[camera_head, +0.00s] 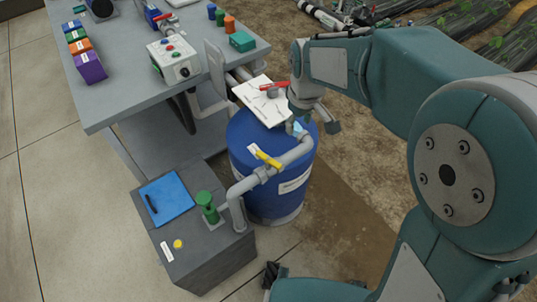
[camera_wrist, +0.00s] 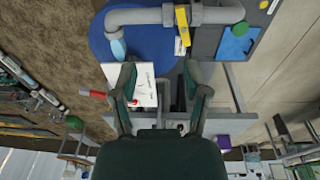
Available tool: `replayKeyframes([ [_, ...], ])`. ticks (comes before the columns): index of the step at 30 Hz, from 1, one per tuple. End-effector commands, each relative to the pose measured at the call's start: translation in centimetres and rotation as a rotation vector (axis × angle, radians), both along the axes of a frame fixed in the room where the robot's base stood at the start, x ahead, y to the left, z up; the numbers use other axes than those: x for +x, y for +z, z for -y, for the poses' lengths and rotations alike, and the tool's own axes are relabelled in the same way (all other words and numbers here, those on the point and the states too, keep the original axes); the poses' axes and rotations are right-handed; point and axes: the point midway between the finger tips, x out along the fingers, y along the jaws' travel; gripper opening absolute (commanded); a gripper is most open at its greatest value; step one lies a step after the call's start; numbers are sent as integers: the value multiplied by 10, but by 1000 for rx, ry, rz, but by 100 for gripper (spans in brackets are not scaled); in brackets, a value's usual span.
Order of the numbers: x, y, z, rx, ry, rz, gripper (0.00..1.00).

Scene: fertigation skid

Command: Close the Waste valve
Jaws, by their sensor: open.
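A yellow valve handle (camera_head: 268,160) sits on a grey pipe (camera_head: 290,157) over a blue drum (camera_head: 265,195), lying across the pipe. It also shows at the top of the wrist view (camera_wrist: 182,18), with a white tag (camera_wrist: 180,47) beside it. Label text is too small to read, so I cannot tell which valve is Waste. My gripper (camera_head: 314,112) is open, above and behind the drum.
A grey bench (camera_head: 115,55) with coloured blocks and a control box (camera_head: 173,58) stands at upper left. A grey cabinet (camera_head: 210,255) with a blue clipboard (camera_head: 166,198) and green knob (camera_head: 206,203) stands left of the drum. Open floor lies at left.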

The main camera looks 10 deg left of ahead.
Motion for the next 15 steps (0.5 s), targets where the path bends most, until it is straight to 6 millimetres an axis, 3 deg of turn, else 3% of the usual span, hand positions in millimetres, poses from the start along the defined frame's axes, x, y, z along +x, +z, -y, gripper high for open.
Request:
replayKeyframes([
  [1, 5, -18, -18, -14, 54, -26, 60],
  [6, 13, -60, -60, -46, 191, -74, 60],
  [10, 14, -77, -75, -57, 242, -91, 60],
  [15, 14, -89, -77, -60, 254, -98, 60],
])
